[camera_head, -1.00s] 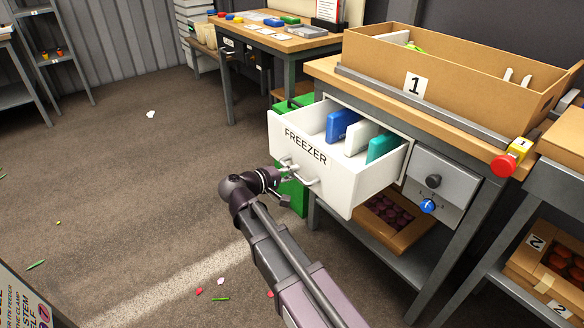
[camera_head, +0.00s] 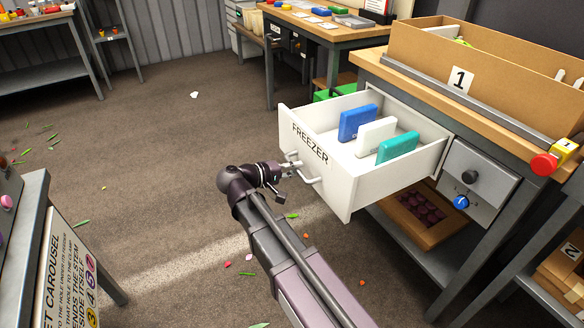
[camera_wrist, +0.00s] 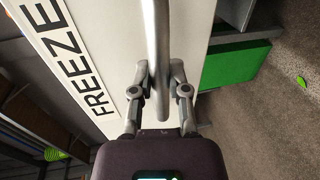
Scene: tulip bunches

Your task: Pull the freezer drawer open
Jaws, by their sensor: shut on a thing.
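The white freezer drawer (camera_head: 323,172) stands well out of the workbench, with its FREEZER lettering on the front. Blue (camera_head: 357,122), white (camera_head: 376,136) and teal (camera_head: 397,147) flat packs stand inside it. My gripper (camera_head: 290,170) is at the drawer's front, shut on the metal bar handle (camera_head: 311,181). In the wrist view my gripper (camera_wrist: 160,80) has its two fingers on either side of the handle bar (camera_wrist: 158,30), against the white drawer front (camera_wrist: 190,35). The exact finger contact is small in the head view.
A cardboard box marked 1 (camera_head: 440,62) sits on the bench above the drawer. A red stop button (camera_head: 545,164) and a control panel with knobs (camera_head: 478,182) are at right. A carousel stand (camera_head: 62,260) is at lower left. Open floor (camera_head: 180,160) lies left of the drawer.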

